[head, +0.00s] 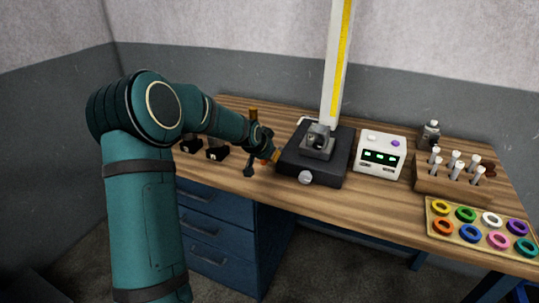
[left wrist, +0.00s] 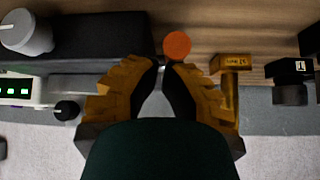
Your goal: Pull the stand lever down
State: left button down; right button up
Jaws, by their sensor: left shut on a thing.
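The stand has a black base (head: 310,165), a grey carriage block and a tall white column (head: 334,70) with a yellow strip. My left gripper (head: 274,157) is at the left side of the base, just above the table. In the left wrist view the fingertips (left wrist: 163,66) are close together, next to a round orange knob (left wrist: 177,46) beside the black base, which looks like the end of the stand lever. The gripper is shut on the lever; its shaft is mostly hidden by the fingers. My right gripper is not in view.
A white box with green displays (head: 380,155) stands right of the base. Further right are a wooden rack (head: 452,188) with several pins and a tray of coloured rings (head: 432,228). Small black blocks (head: 216,153) sit left of the gripper.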

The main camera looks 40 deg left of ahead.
pick_arm(q)
jog(key=shift+s+f, duration=0.15)
jog(key=shift+f, duration=0.1)
jog(key=shift+r, duration=0.1)
notch_tip(320, 180, up, 5)
jog(key=p, duration=0.3)
jog(key=s+d+f, duration=0.2)
jog(key=s, duration=0.6)
jog(key=shift+s+d+f+b, duration=0.15)
jog(key=shift+s+f+b, duration=0.05)
jog(key=shift+s+b, duration=0.15)
jog(key=shift+f, duration=0.1)
